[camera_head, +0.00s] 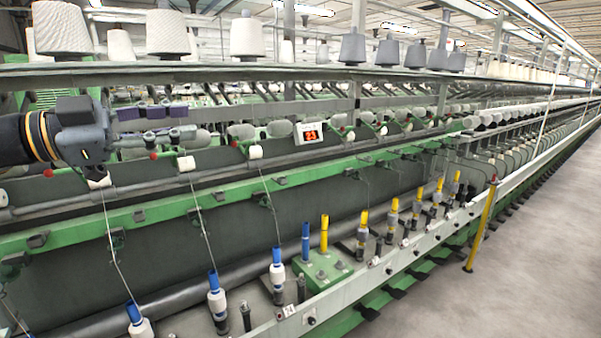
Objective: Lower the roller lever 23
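A small display reading 23 in orange digits (309,133) hangs on the frame in the middle of the head view. A roller lever with a red knob (322,140) shows close beside this display; I cannot tell whether it is raised or lowered. My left gripper (96,170) is at the far left, in front of the machine, well to the left of the display. Its fingers are dark and small, so I cannot tell whether they are open or shut. A white roller (99,182) shows right below its tip. My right gripper is not in view.
Large yarn bobbins (247,38) stand on the top shelf. White rollers (186,162) and green rails run along the frame. Several spindles with blue or yellow tubes (277,256) stand lower in front. A yellow post (480,225) stands at the right, beside the clear grey floor (530,250).

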